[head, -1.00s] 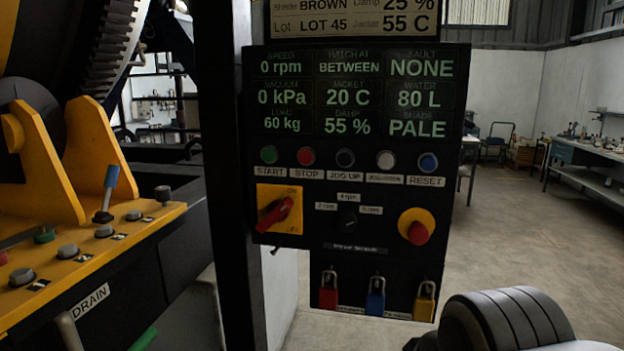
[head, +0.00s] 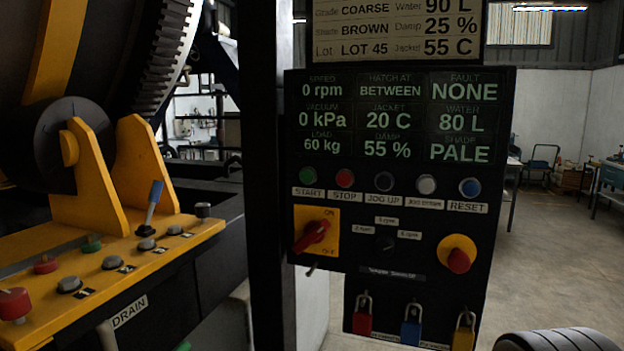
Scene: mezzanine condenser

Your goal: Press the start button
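The green start button (head: 308,174) is at the left end of a button row on the black control panel (head: 400,275), with a START label (head: 308,193) below it. The red stop button (head: 345,178) sits just right of it. The panel display reads 0 rpm, hatch at between, fault none, 0 kPa, jacket 20 C, water 80 L, 60 kg, damp 55 %, shade pale. A dark ribbed cylindrical part at the bottom right seems to be part of my arm. My gripper's fingers are not in view, and nothing touches the start button.
A red rotary switch (head: 313,236), a red mushroom button (head: 458,260) and several padlocks (head: 411,325) are lower on the panel. Open floor (head: 555,260) lies to the right.

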